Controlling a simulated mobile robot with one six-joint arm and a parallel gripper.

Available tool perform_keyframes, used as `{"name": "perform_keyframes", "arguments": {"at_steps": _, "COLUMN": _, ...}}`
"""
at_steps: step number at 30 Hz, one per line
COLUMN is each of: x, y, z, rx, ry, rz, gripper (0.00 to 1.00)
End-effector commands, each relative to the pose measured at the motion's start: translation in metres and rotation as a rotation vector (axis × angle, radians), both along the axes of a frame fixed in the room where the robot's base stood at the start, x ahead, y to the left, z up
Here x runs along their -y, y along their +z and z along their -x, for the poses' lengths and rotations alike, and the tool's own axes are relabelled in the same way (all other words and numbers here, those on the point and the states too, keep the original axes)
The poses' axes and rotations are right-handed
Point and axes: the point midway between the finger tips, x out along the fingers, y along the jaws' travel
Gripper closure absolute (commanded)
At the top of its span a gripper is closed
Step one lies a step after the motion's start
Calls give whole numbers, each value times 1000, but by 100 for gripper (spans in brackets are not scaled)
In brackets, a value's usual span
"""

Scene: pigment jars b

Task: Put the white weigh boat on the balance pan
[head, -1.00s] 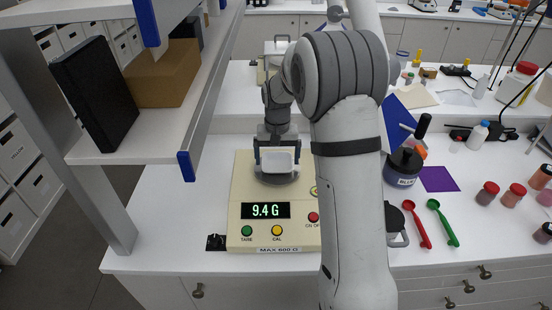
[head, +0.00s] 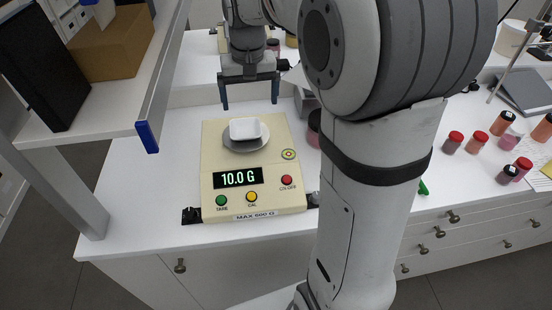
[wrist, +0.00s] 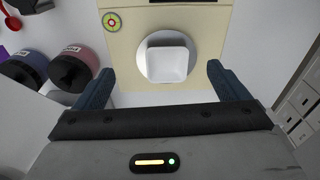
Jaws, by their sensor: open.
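The white weigh boat (head: 245,129) sits upright on the round grey balance pan (head: 258,144) of the cream balance (head: 218,164). The balance display (head: 238,178) reads 10.0 G. The wrist view also shows the weigh boat (wrist: 167,64) resting within the pan (wrist: 147,72). My gripper (head: 250,103) is open and empty, behind and above the pan, apart from the boat. In the wrist view its two fingers (wrist: 161,82) are spread wide with nothing between them.
A shelf (head: 110,118) with a brown box (head: 112,45) and a black box (head: 38,68) stands at left. Several red-lidded jars (head: 453,142) stand at right. In the wrist view, dark-lidded jars (wrist: 75,72) stand beside the balance. Bare white counter lies left of the balance.

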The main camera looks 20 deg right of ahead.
Motion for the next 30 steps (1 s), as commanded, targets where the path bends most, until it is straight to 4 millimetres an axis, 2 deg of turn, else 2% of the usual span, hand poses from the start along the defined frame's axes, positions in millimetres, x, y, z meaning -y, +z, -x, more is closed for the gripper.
{"name": "perform_keyframes", "arguments": {"at_steps": 1, "x": 0, "y": 6, "z": 25, "rx": 25, "ry": 13, "rz": 2, "gripper": 6}}
{"name": "perform_keyframes", "arguments": {"at_steps": 5, "x": 0, "y": 7, "z": 80, "rx": 77, "ry": 49, "rz": 7, "gripper": 6}}
{"name": "perform_keyframes", "arguments": {"at_steps": 9, "x": 0, "y": -3, "z": 137, "rx": 131, "ry": 86, "rz": 15, "gripper": 6}}
{"name": "perform_keyframes", "arguments": {"at_steps": 12, "x": 0, "y": -14, "z": 171, "rx": 166, "ry": 109, "rz": 21, "gripper": 6}}
{"name": "perform_keyframes", "arguments": {"at_steps": 15, "x": 0, "y": -25, "z": 195, "rx": 189, "ry": 125, "rz": 25, "gripper": 6}}
{"name": "perform_keyframes", "arguments": {"at_steps": 18, "x": -2, "y": -33, "z": 209, "rx": 203, "ry": 136, "rz": 28, "gripper": 6}}
{"name": "perform_keyframes", "arguments": {"at_steps": 21, "x": -3, "y": -37, "z": 215, "rx": 210, "ry": 141, "rz": 30, "gripper": 6}}
{"name": "perform_keyframes", "arguments": {"at_steps": 30, "x": -2, "y": -37, "z": 215, "rx": 210, "ry": 142, "rz": 30, "gripper": 6}}
